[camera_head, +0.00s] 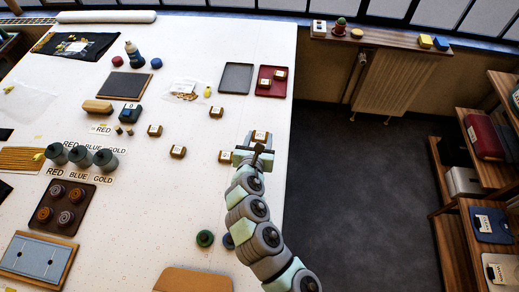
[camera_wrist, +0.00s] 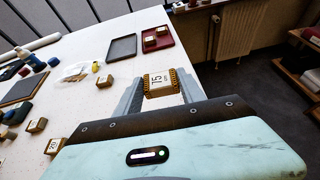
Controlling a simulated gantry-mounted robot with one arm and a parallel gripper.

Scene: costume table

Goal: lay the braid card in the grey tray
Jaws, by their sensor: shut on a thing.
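My gripper (camera_head: 256,146) is shut on a braid card (camera_wrist: 160,82), a small tan card with a white label reading 75 and dark toothed sides. The card sits between the two fingers in the wrist view, and shows just past the fingertips in the head view (camera_head: 261,135). The grey tray (camera_head: 236,78) is flat and empty on the far right part of the table, beyond my gripper and slightly left of it. It also shows in the wrist view (camera_wrist: 122,48), ahead and left of the held card.
A red tray (camera_head: 266,91) with two similar cards stands right of the grey tray, near the table's right edge. Loose cards (camera_head: 216,113) (camera_head: 154,130) (camera_head: 178,152) lie left of my gripper. A clear bag (camera_head: 184,90) lies left of the grey tray.

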